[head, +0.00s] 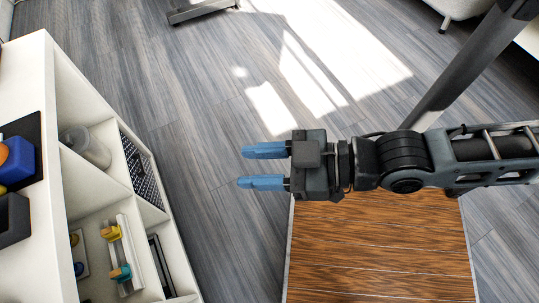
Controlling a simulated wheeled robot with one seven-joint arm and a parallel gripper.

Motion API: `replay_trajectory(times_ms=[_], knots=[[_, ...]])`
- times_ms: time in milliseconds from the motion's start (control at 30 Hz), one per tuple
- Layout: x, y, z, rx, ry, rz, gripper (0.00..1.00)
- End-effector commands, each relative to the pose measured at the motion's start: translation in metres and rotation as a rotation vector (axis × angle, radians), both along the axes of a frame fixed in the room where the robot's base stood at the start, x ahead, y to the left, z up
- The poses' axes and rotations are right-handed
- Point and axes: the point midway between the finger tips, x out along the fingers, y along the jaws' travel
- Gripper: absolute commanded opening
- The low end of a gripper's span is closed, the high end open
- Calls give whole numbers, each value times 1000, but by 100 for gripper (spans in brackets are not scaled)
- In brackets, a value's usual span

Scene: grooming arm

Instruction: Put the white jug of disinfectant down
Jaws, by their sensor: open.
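My gripper (243,167) is open, with its two blue fingers apart and pointing left. Nothing shows between the fingers. A pale grey-white rounded container (88,147) sits in an upper compartment of the shelf, partly hidden by the shelf's walls. I cannot tell for sure whether it is the white jug of disinfectant. It is well apart from the fingers.
A brown wooden top (380,255) lies below my arm. The shelf also holds a dark mesh piece (140,172), yellow and teal items (115,250), and a blue block (18,160) on top. Grey floor (200,120) is clear between shelf and wooden top.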

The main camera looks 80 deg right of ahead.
Motion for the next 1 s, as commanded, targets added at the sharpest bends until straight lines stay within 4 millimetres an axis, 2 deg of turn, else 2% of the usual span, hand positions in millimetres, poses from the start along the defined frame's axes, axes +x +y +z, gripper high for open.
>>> replay_trajectory(times_ms=[33,100,200,667,767,1000], knots=[[-15,-1,6,0,12,-16,43],[-28,-1,13,2,17,-29,43],[-39,-1,20,5,21,-39,43],[-43,0,27,6,22,-42,43],[-43,0,40,6,22,-42,43],[-43,0,91,6,22,-42,43]])
